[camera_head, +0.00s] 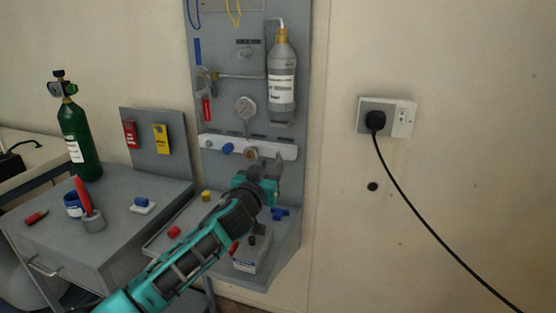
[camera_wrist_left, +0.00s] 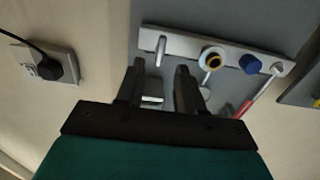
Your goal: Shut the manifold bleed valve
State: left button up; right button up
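The white manifold bar (camera_head: 290,152) is fixed across the grey wall panel. It carries a blue knob (camera_head: 227,148), a brass-coloured round fitting (camera_head: 250,154) and a small grey lever at its right end. In the left wrist view, where left and right appear swapped, this lever (camera_wrist_left: 160,50) points down the picture from the bar (camera_wrist_left: 185,46). I cannot read which fitting is the bleed valve. My left gripper (camera_head: 271,168) is just below the bar's right end. Its two fingers (camera_wrist_left: 158,82) are apart with nothing held between them, short of the lever. My right gripper is not in view.
A grey cylinder (camera_head: 282,85) and a gauge (camera_head: 245,107) are above the bar. A shelf below holds caps and a pale box (camera_head: 250,260). A cabinet (camera_head: 110,225) with a green cylinder (camera_head: 78,140) stands left. A plugged socket (camera_head: 388,117) is on the right wall.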

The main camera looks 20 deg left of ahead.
aim_at(277, 159)
pick_arm(q)
jog(key=shift+w+d+b, duration=0.15)
jog(key=shift+w+b, duration=0.4)
jog(key=shift+w, duration=2.8)
grip_shut()
